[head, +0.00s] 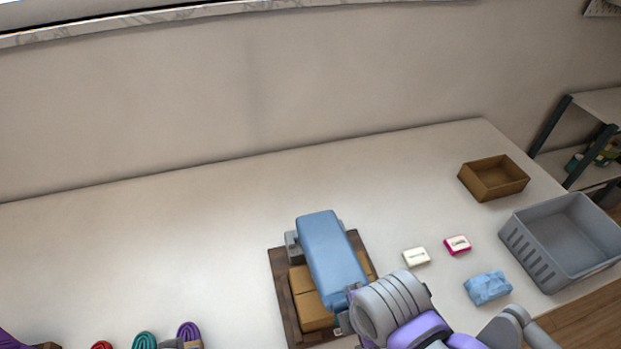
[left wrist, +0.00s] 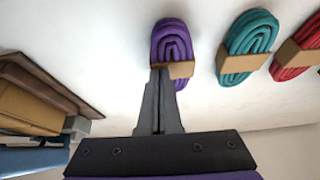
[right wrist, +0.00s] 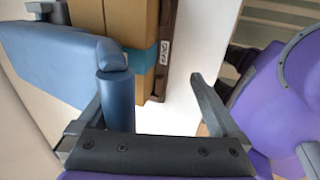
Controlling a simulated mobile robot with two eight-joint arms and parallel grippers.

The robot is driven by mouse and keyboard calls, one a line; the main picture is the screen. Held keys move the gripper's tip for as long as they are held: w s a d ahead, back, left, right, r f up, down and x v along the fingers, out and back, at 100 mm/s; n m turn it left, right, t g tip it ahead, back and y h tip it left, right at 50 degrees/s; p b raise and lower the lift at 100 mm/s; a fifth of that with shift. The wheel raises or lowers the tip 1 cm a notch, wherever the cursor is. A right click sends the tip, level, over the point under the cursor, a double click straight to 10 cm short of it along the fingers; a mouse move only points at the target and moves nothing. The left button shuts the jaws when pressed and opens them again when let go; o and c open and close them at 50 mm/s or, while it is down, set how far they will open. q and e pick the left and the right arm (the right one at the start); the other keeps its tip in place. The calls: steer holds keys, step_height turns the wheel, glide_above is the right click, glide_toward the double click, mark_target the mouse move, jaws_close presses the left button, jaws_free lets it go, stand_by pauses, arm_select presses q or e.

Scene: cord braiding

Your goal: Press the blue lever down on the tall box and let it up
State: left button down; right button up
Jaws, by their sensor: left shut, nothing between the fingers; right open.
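The blue lever (head: 332,262) is a broad padded arm over a cardboard box (head: 313,312) on a dark wooden base (head: 281,285). Its near end comes close to my right arm in the head view. In the right wrist view the lever (right wrist: 60,62) ends in a rounded blue bar (right wrist: 117,98). My right gripper (right wrist: 147,98) is open, with that bar between its fingers, close to the left one. Contact is unclear. The right fingertips are hidden in the head view. My left gripper (left wrist: 158,72) is shut and empty, in front of a purple cord bundle (left wrist: 172,45).
Teal (head: 145,341) and red (head: 102,345) cord bundles lie at the front left. Right of the lever are a white block (head: 416,257), a pink block (head: 457,245), a blue cloth-like bundle (head: 488,288), a brown tray (head: 494,178) and a grey crate (head: 530,255). The table's back left is clear.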

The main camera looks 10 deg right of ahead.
arm_select(q)
steer(key=shift+r+p, duration=0.45)
steer(key=shift+p, duration=0.15)
steer(key=r+p, duration=0.1)
steer(key=r, duration=0.1)
steer(key=w+r+p, duration=0.1)
steer(key=p, duration=0.1)
steer(key=shift+r, duration=0.4)
steer(key=w+r+p, duration=0.3)
steer(key=r+p, duration=0.3)
steer(key=r, duration=0.2)
steer(key=shift+t, duration=0.4)
arm_select(e)
step_height(320, 180, up, 15)
steer(key=shift+w, duration=0.15)
arm_select(q)
steer(key=shift+s+f, duration=0.1)
